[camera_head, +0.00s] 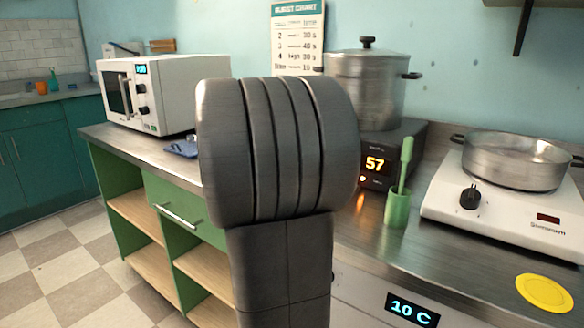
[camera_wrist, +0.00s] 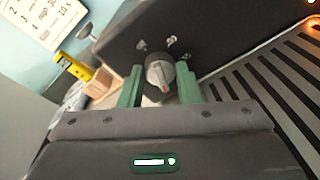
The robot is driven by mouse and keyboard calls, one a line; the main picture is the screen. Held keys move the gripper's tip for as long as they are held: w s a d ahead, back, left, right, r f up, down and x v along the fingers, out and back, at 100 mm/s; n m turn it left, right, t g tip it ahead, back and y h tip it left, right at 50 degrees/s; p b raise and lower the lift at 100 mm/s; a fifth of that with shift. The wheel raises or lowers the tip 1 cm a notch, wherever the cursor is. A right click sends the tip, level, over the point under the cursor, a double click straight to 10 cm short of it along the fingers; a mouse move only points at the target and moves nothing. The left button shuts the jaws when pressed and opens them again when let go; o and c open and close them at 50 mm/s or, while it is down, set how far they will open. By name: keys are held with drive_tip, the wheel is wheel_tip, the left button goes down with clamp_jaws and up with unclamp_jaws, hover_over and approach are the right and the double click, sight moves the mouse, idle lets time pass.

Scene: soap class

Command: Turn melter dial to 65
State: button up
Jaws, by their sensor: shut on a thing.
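The melter (camera_head: 409,135) is a dark box on the steel counter, and its orange display (camera_head: 374,163) reads 57. A large lidded steel pot (camera_head: 366,88) stands on it. In the wrist view the melter's dark face (camera_wrist: 215,30) carries a round grey dial (camera_wrist: 160,73) with a pointer and small white marks around it. The two green fingers of my gripper (camera_wrist: 159,70) stand on either side of the dial and are shut on it. In the head view my grey arm hides the gripper and the dial.
A green cup (camera_head: 397,210) holding a green utensil stands beside the melter. A white hotplate (camera_head: 505,210) with a steel pan (camera_head: 518,163) is at right, near a yellow disc (camera_head: 544,292). A white microwave (camera_head: 165,88) stands at left.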

drive_tip(key=shift+f+m+b, duration=0.15)
drive_tip(key=shift+m+b, duration=0.55)
drive_tip(key=shift+b, duration=0.15)
drive_tip(key=o, duration=1)
drive_tip(key=shift+s, duration=0.15)
drive_tip(key=p+v, duration=0.3)
drive_tip(key=v, duration=0.8)
drive_tip(key=shift+s+a+r, duration=0.15)
drive_tip(key=shift+s+r, duration=0.1)
drive_tip(key=shift+s, duration=0.1)
drive_tip(key=shift+v, duration=0.9)
drive_tip(key=shift+w+f, duration=0.1)
drive_tip(key=shift+f, duration=0.05)
